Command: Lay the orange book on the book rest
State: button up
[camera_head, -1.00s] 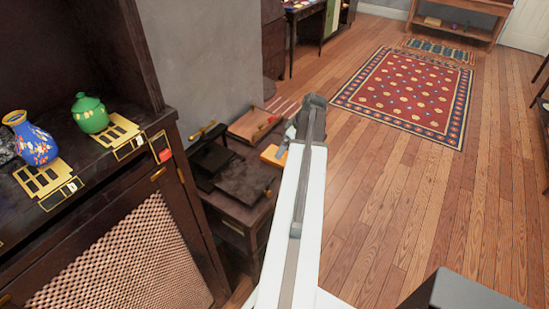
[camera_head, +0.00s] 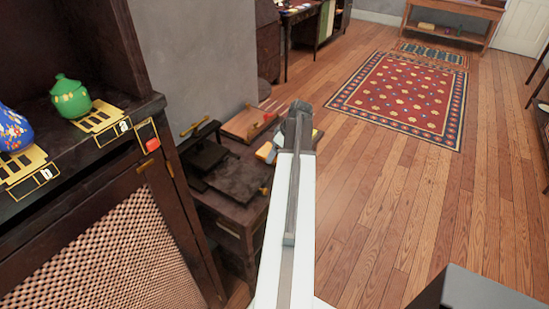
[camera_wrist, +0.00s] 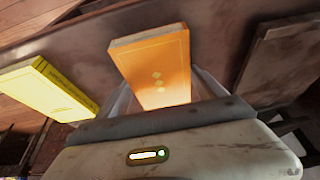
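The orange book (camera_wrist: 155,65) fills the middle of the wrist view, between the two spread fingers of my gripper (camera_wrist: 162,85). I cannot see the fingers press on it. In the head view a small orange patch, probably this book (camera_head: 265,152), shows left of my gripper (camera_head: 299,115), on the low dark table (camera_head: 232,212). The gripper's fingers are hidden there by my arm. A dark slanted panel that may be the book rest (camera_head: 241,177) lies at the table's near part. A dark panel also stands right in the wrist view (camera_wrist: 285,62).
A yellow book (camera_wrist: 45,90) lies left of the orange one in the wrist view. A wooden tray (camera_head: 247,125) and a dark stand (camera_head: 202,155) are on the table. A cabinet with a green pot (camera_head: 70,97) and a blue vase (camera_head: 14,130) is at left.

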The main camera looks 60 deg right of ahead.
jog(key=c, duration=0.7)
notch_tip(320, 180, up, 10)
jog(key=p, duration=1)
